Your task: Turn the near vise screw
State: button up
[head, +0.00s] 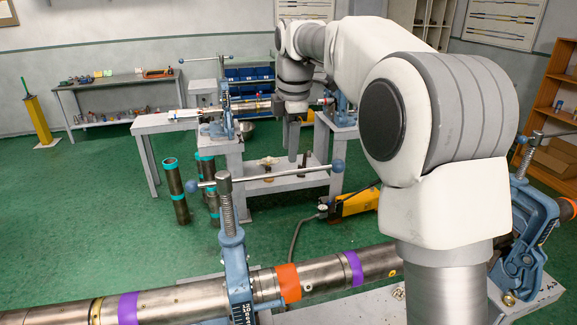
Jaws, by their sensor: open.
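A blue vise (236,267) stands upright in the foreground, clamped around a long steel pipe (325,274). Its threaded screw (226,196) rises from the top. A thin cross handle with blue ball ends (270,176) runs through the screw head, nearly level, its right end slightly higher. My gripper (291,150) hangs fingers down, beyond and above the handle in the picture, in front of the rear bench. It looks small and dark, open, with nothing seen between the fingers. A second blue vise (527,235) grips the pipe at the right; my arm hides the pipe between them.
A rear grey bench (262,184) carries more blue vises (224,110) and a pipe. Dark pipes with teal bands (176,190) stand on the green floor. A yellow pump (357,202) with a hose lies behind the near pipe.

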aim_at(288, 171)
jog(key=f, duration=0.3)
jog(key=w+f, duration=0.1)
jog(key=f, duration=0.2)
jog(key=shift+w+a, duration=0.1)
grip_shut()
jog(key=shift+r, duration=0.1)
dwell(1.1)
